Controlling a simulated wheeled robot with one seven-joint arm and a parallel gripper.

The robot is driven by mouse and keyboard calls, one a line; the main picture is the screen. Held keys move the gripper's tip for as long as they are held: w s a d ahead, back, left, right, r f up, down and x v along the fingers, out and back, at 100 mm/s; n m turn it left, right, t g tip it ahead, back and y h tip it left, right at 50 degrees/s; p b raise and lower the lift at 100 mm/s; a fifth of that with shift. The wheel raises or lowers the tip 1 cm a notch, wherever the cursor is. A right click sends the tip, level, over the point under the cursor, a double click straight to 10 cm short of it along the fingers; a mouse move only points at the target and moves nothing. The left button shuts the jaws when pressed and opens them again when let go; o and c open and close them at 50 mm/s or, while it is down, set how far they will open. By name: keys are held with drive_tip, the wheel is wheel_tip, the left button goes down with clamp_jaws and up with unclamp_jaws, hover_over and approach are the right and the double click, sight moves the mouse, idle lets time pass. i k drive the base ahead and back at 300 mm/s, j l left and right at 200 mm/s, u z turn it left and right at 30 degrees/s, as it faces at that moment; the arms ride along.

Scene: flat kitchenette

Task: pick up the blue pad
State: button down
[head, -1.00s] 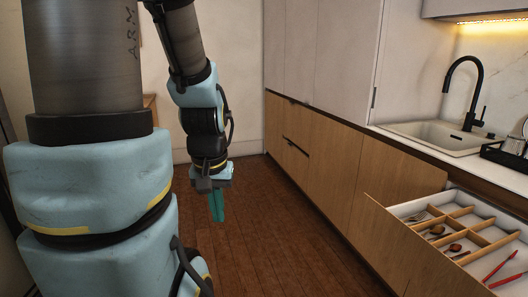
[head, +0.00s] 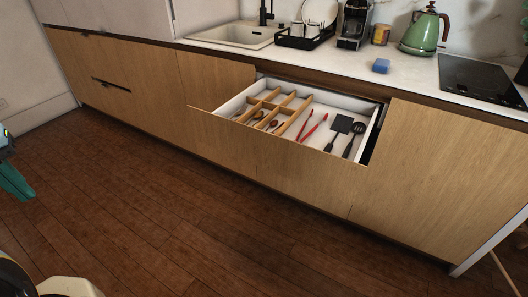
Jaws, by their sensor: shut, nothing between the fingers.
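The blue pad (head: 381,66) is a small block lying on the white countertop, behind the open drawer and left of the black hob. My gripper (head: 14,182) shows only in part at the left edge of the head view, with its green fingers pointing down over the floor. It is shut and empty, far to the left of the pad and apart from everything.
An open drawer (head: 228,113) juts out below the pad, holding red tongs (head: 311,127), black utensils (head: 340,128) and wooden dividers. A green kettle (head: 424,30), a coffee machine (head: 355,24), a dish rack (head: 304,36) and a sink (head: 232,37) line the counter. The wooden floor (head: 170,200) is clear.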

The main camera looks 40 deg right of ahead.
sight(381, 65)
drive_tip(key=l+z, duration=0.25)
drive_tip(key=l, duration=0.15)
drive_tip(key=i+l+z, duration=0.15)
drive_tip(key=l+z, duration=0.15)
drive_tip(key=i+l+z, duration=0.25)
drive_tip(key=l, duration=0.15)
drive_tip(key=i+l+z, duration=0.1)
drive_tip(key=l+z, duration=0.2)
